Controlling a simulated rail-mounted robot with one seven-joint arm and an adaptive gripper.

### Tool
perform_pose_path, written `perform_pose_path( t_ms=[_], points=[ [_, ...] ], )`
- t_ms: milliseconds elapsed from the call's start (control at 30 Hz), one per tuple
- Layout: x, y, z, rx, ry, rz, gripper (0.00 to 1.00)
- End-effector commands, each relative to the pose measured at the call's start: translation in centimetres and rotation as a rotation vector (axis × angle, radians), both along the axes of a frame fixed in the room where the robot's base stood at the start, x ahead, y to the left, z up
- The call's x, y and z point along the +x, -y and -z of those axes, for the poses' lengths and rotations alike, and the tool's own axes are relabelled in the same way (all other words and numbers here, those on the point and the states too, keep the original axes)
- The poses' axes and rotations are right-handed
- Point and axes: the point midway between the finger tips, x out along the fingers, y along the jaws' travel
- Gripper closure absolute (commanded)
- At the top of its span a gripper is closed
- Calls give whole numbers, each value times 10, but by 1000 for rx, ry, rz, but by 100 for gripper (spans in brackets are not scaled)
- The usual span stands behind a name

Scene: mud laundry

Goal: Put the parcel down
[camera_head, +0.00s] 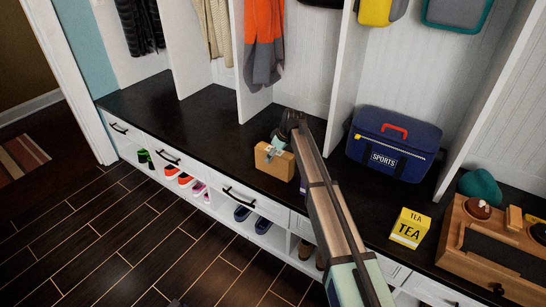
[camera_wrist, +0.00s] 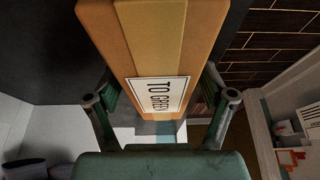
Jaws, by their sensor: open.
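The parcel (camera_head: 269,162) is a tan-brown box on the dark bench top (camera_head: 215,130), close to its front edge. In the wrist view the parcel (camera_wrist: 150,40) fills the upper middle, with a lighter tape band and a white label reading "TO GREEN". My gripper (camera_head: 275,148) is at the parcel's upper side. In the wrist view my gripper (camera_wrist: 162,97) has its fingers spread, one on each side of the parcel. Whether either finger touches it is hard to tell. My arm hides the area right of the parcel.
A blue sports bag (camera_head: 395,145), a yellow tea box (camera_head: 409,228), a teal cap (camera_head: 480,187) and a wooden unit (camera_head: 495,250) stand to the right. Coats hang behind from the cubbies, between white dividers (camera_head: 343,75). Bench left of the parcel is clear. Shoes sit in cubbies below.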

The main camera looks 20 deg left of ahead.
Motion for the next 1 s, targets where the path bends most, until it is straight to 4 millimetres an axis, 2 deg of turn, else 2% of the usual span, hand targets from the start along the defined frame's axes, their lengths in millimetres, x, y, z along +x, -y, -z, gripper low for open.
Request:
perform_pose_path(
  t_ms=[300, 500, 700, 1000],
  points=[
    [-5, 24, -59, 2, 2, 1, 18],
    [-8, 34, -85, 1, 1, 0, 18],
    [-8, 39, -96, 1, 1, 0, 18],
    [-8, 39, -97, 1, 1, 0, 18]
  ],
)
